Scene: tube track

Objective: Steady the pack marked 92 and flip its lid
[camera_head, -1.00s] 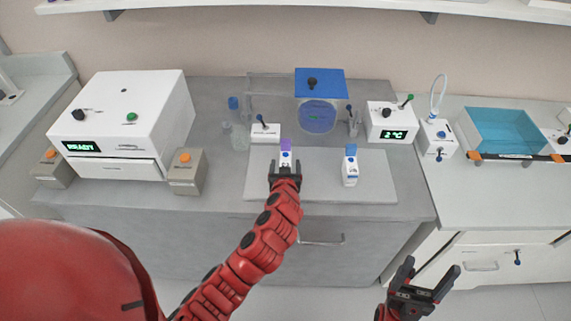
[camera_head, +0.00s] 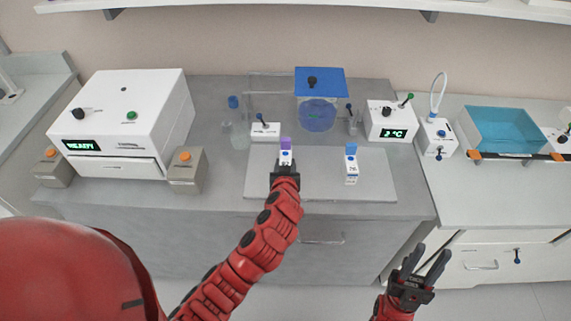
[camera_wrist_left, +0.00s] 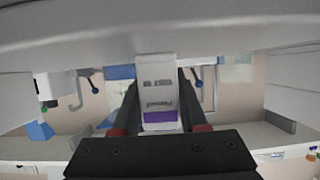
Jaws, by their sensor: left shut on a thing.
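My right gripper (camera_head: 432,250) is open and empty, in front of the counter at lower right.
A white machine reading READY (camera_head: 130,115) and grey boxes with orange buttons (camera_head: 187,171) stand left. Behind the mat are a small white switch box (camera_head: 265,132) and a blue-lidded vessel (camera_head: 318,115). A temperature box (camera_head: 390,122) stands right. The mat is clear between the packs.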

